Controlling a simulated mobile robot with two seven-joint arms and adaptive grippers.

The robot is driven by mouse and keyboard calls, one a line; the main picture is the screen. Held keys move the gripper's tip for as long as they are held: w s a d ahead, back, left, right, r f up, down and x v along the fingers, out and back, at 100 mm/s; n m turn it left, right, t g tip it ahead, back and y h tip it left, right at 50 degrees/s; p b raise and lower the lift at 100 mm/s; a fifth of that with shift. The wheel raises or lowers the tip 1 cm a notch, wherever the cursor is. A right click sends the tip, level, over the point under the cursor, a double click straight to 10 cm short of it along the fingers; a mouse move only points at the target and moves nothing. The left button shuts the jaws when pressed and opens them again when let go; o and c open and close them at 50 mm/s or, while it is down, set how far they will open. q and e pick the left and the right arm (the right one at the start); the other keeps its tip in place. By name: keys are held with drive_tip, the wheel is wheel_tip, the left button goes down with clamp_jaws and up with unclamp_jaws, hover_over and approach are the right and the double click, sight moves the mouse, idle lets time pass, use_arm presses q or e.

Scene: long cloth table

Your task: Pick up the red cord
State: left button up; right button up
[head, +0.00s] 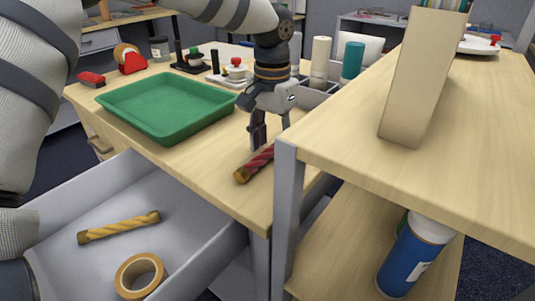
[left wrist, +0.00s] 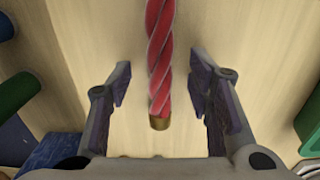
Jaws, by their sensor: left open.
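The red cord (head: 254,163) is a short twisted red length with a brass-coloured end, lying on the wooden table near its front edge. Its far part is hidden behind a shelf post in the head view. My left gripper (head: 263,139) points down over the cord. In the left wrist view the red cord (left wrist: 161,65) runs between the two spread fingers of my left gripper (left wrist: 163,95), with a gap on each side. The gripper is open and holds nothing. My right gripper is not in view.
A green tray (head: 185,128) lies left of the gripper. A grey post (head: 287,200) and wooden shelf (head: 440,165) stand close on the right. An open drawer (head: 190,262) below holds a yellow cord (head: 119,227) and a tape roll (head: 127,279).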

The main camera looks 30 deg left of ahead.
use_arm(q)
drive_tip(key=shift+w+f, duration=0.1)
drive_tip(key=shift+f, duration=0.3)
clamp_jaws()
